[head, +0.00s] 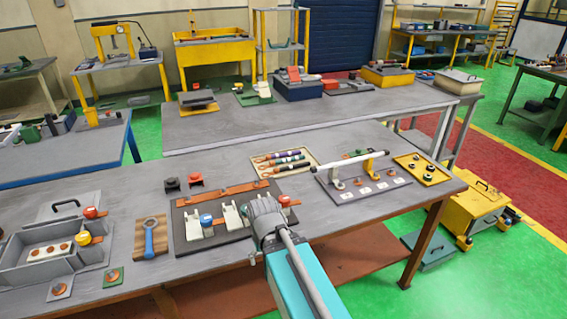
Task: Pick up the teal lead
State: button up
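Several thin leads with coloured sections lie side by side in a shallow cream tray (312,165) at the middle of the near workbench. They look dark, purple and orange-red at this size, and I cannot tell which one is the teal lead. My gripper (262,212) is at the front of the bench, over the right part of a dark fixture board and nearer to me than the lead tray. It is apart from the leads. My wrist hides its fingers, so I cannot see whether they are open or hold anything.
The dark board (184,244) carries pale clamps with blue and red knobs. Right of the tray, a white rod (352,160) rests on raised supports. A yellow tray (424,168) holds small round parts.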

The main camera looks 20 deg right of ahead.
jog(key=shift+r, duration=0.1)
jog(key=c, duration=0.4)
jog(key=shift+o, duration=0.2)
notch_tip(320, 180, up, 15)
jog(key=p, duration=1.5)
